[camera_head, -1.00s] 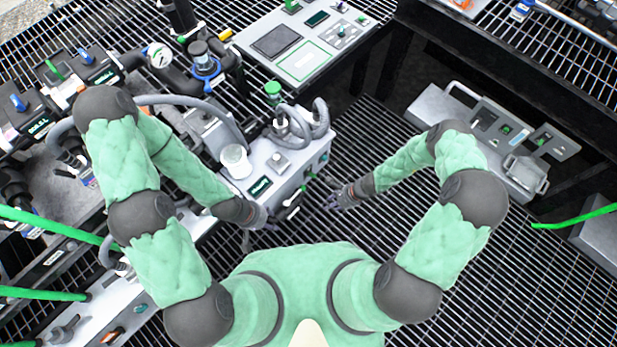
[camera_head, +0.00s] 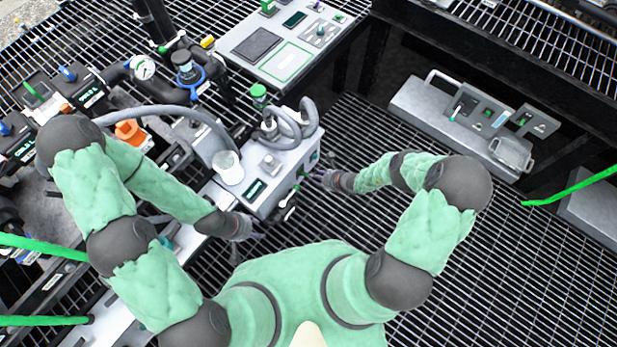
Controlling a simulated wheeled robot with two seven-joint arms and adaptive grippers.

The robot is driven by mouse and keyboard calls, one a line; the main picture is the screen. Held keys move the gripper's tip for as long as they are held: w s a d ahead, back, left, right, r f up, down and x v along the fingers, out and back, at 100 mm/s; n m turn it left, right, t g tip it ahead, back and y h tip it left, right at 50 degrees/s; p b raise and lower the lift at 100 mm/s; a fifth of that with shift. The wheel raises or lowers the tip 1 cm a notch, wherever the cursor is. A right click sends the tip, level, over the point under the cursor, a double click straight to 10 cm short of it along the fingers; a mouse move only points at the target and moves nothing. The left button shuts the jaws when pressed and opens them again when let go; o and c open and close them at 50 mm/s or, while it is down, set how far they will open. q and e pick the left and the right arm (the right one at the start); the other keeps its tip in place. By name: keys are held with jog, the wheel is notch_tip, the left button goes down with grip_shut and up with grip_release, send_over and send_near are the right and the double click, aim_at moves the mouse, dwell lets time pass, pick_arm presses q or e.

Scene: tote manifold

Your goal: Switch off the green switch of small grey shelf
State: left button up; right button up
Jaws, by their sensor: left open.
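A small grey unit (camera_head: 281,172) stands at centre left, with a white jar and grey hoses on top. Its front face carries a small green switch-like part (camera_head: 301,177) and a white lever; the switch's exact position is too small to read. My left gripper (camera_head: 250,232) is open and empty, just below the unit's near corner. My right gripper (camera_head: 322,178) is close to the right of the front face, beside the green part. Its fingers are too small to tell open from shut, and contact is unclear.
Another grey panel (camera_head: 415,102) with green parts and a handle sits at right under a dark frame. A light control panel (camera_head: 245,27) is at the top. Pipes and valves crowd the left. Open grating (camera_head: 450,260) lies at lower right.

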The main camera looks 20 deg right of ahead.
aim_at(305, 174)
jog(key=b+x, duration=0.3)
jog(key=x, duration=0.3)
jog(key=shift+w+f, duration=0.25)
jog(key=shift+a, duration=0.15)
jog(key=shift+c, duration=0.3)
